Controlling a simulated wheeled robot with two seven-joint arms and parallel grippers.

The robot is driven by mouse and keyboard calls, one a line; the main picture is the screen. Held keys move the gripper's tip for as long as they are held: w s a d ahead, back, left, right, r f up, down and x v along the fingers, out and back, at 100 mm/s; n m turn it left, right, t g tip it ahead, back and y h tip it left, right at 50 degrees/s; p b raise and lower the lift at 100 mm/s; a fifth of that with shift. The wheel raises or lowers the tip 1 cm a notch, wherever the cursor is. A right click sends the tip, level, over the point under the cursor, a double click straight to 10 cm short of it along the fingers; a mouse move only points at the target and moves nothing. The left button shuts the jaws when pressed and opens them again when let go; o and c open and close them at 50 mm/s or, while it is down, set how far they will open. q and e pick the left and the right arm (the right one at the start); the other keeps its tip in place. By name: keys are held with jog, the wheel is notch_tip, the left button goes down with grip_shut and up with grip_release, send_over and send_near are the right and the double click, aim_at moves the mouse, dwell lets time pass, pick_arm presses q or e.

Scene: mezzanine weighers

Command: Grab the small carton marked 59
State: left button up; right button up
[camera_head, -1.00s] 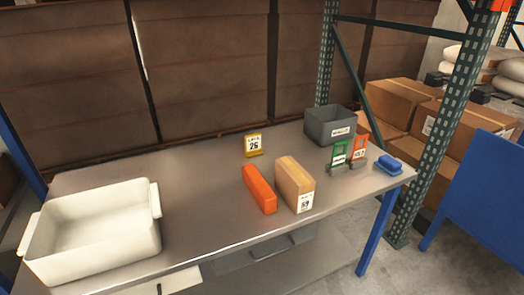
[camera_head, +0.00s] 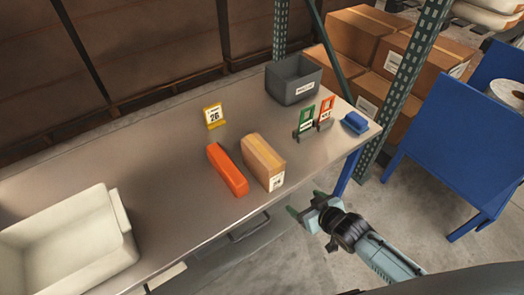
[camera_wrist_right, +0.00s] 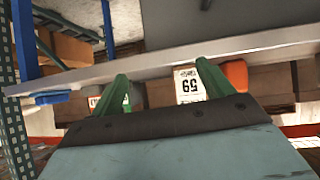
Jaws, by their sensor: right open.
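The small carton (camera_head: 264,160) is a tan box with a white label on its near end, standing on the table beside an orange block (camera_head: 228,170). In the right wrist view its label (camera_wrist_right: 189,84) reads 59, upside down. My right gripper (camera_head: 303,203) is open and empty, off the table's front edge, to the right of the carton and nearer to me. Its green fingertips (camera_wrist_right: 160,80) show in the right wrist view, apart from the carton. My left gripper is not in view.
A white bin (camera_head: 128,232) is at left on the table (camera_head: 165,170). A yellow sign marked 26 (camera_head: 214,116), a grey bin (camera_head: 293,80), green (camera_head: 305,122) and orange (camera_head: 326,108) sign holders and a blue item (camera_head: 354,123) stand around. A blue table leg (camera_head: 345,172) is near the gripper.

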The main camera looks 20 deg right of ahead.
jog(key=t+y+p, duration=0.2)
send_near(264, 152)
jog(key=w, duration=0.2)
jog(key=w+a+b, duration=0.1)
jog(key=shift+f+n, duration=0.35)
jog(key=shift+n, duration=0.05)
jog(key=shift+f+b+x, duration=0.15)
jog(key=shift+x, duration=1.4)
jog(key=shift+f+b+x, duration=0.1)
jog(key=shift+b+x, duration=0.05)
jog(key=shift+x, duration=1.4)
jog(key=shift+s, duration=0.1)
grip_shut()
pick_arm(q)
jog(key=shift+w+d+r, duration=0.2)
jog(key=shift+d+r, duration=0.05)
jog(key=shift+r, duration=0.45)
pick_arm(e)
jog(key=shift+r, duration=0.15)
